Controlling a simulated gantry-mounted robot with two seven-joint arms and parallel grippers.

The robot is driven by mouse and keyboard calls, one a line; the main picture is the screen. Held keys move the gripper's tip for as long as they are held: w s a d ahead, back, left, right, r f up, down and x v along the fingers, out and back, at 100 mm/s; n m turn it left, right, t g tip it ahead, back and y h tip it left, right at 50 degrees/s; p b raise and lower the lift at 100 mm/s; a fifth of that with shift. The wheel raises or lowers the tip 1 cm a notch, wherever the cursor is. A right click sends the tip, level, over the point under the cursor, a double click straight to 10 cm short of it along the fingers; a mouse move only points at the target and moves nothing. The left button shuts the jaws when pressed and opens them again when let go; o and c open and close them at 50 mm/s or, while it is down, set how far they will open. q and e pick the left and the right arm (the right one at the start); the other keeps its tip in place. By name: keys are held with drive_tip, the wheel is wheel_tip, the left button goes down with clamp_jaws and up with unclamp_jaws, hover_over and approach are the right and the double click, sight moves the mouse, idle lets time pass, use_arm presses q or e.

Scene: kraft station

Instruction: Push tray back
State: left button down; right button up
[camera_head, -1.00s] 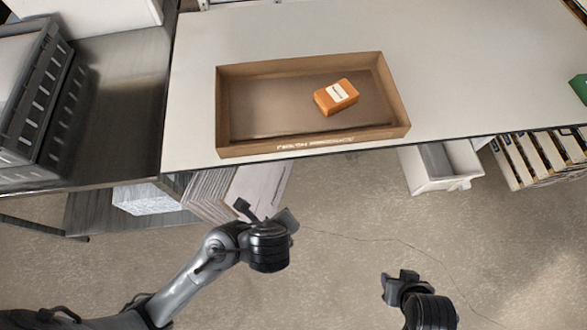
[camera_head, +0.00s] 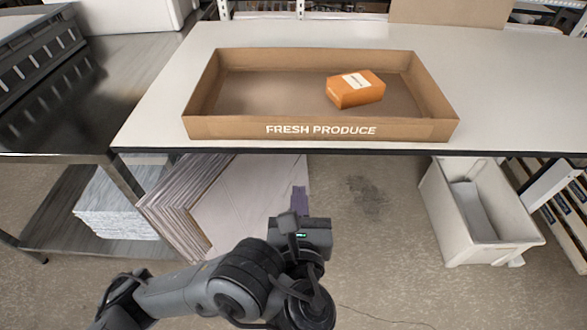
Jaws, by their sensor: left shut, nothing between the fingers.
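The tray (camera_head: 210,128) is a shallow brown cardboard box marked "FRESH PRODUCE" on its front wall. It lies on the white table, with its front wall close to the table's front edge. An orange package (camera_head: 355,92) with a white label lies inside it, right of the middle. My left gripper (camera_head: 300,200) is shut and empty. It shows in front of the table and below the tray in the picture, apart from both. My right gripper is out of view.
The white table (camera_head: 500,80) has bare room right of the tray and a strip behind it. A metal bench (camera_head: 120,75) with a dark crate (camera_head: 45,60) stands at the left. Flat cardboard (camera_head: 225,205) and a white bin (camera_head: 470,215) are below the table.

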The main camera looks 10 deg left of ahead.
use_arm(q)
drive_tip(key=t+b, duration=0.1)
drive_tip(key=b, duration=1.1)
approach(298, 127)
drive_tip(key=shift+t, duration=0.4)
drive_tip(key=w, duration=0.3)
drive_tip(key=w+f, duration=0.1)
drive_tip(key=w, duration=0.1)
drive_tip(key=shift+a, duration=0.35)
drive_tip(key=shift+w+r+b, duration=0.15)
drive_tip(key=shift+w+b, duration=0.3)
drive_tip(key=shift+w, duration=0.4)
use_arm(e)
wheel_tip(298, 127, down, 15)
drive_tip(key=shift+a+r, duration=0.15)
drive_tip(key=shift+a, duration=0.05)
use_arm(q)
drive_tip(key=shift+w, duration=0.15)
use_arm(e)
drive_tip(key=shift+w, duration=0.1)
